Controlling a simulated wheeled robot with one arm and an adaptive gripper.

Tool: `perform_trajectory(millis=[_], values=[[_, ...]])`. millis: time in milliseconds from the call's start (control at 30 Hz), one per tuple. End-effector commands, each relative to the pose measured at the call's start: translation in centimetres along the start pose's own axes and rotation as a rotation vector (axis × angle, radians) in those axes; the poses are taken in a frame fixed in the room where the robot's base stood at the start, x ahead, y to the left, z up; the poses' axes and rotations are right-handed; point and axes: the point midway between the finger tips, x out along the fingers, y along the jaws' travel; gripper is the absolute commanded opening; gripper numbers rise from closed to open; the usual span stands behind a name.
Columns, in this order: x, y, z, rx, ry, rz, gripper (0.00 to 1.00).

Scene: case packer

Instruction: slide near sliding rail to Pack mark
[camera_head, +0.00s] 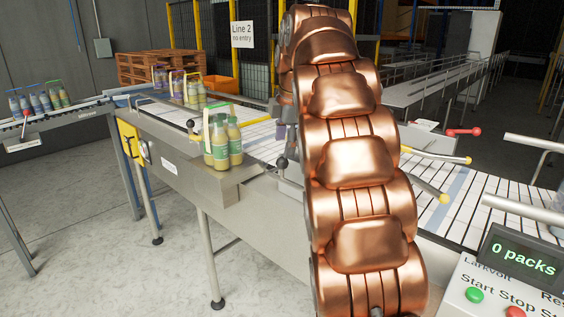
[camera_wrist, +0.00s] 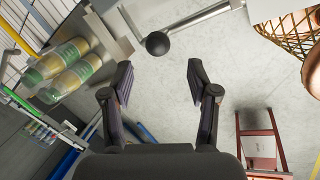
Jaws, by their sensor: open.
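A black ball knob (camera_head: 282,162) sits at the front edge of the conveyor, partly beside my copper arm. A black knob on a metal rod (camera_wrist: 157,43) also shows in the wrist view, just beyond my open fingertips and apart from them. My gripper (camera_wrist: 158,80) is open and empty. In the head view my arm hides most of it. A second dark knob (camera_head: 190,124) stands farther along the conveyor edge. I cannot tell for certain which knob belongs to the near sliding rail. No Pack mark is readable.
Green-labelled bottles (camera_head: 222,145) stand on a metal ledge (camera_head: 232,186) left of the knob; bottles also show in the wrist view (camera_wrist: 66,68). A counter panel (camera_head: 525,255) at the lower right reads "0 packs". Yellow-tipped rods (camera_head: 440,155) cross the belt. Floor at left is clear.

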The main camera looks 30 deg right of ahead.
Motion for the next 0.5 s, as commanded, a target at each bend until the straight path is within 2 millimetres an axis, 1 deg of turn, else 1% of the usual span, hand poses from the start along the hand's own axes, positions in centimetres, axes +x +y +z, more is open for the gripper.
perform_trajectory(millis=[133,233,500], values=[[0.1,0.3,0.3,-0.020,-0.002,0.004,0.59],[0.6,0.3,0.2,-0.020,-0.002,0.003,0.59],[2.9,0.2,0.2,-0.019,-0.002,-0.001,0.59]])
